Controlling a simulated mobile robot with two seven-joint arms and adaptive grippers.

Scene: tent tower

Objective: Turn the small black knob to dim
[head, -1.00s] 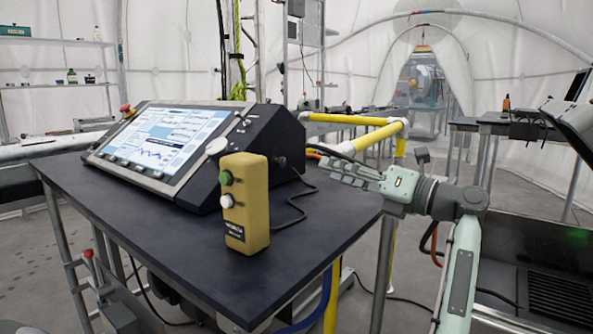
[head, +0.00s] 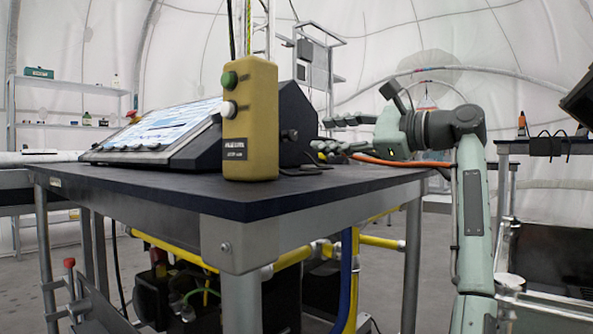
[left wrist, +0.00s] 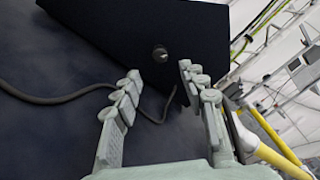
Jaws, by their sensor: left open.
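The small black knob (head: 290,135) sticks out of the dark side panel of the console (head: 283,110). In the left wrist view the knob (left wrist: 160,54) shows as a small round stub with a lighter end, near the middle of the black panel. My left gripper (head: 325,134) is open, its fingers one above the other in the head view and pointing at that panel. In the left wrist view the knob lies between and beyond the open fingertips (left wrist: 160,72), apart from both. My right gripper is not in view.
A yellow box (head: 250,120) with a green and a white button stands upright near the table's front corner. A black cable (left wrist: 60,98) runs from the console over the dark tabletop (head: 330,182). Yellow rails (left wrist: 265,148) stand beside the table.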

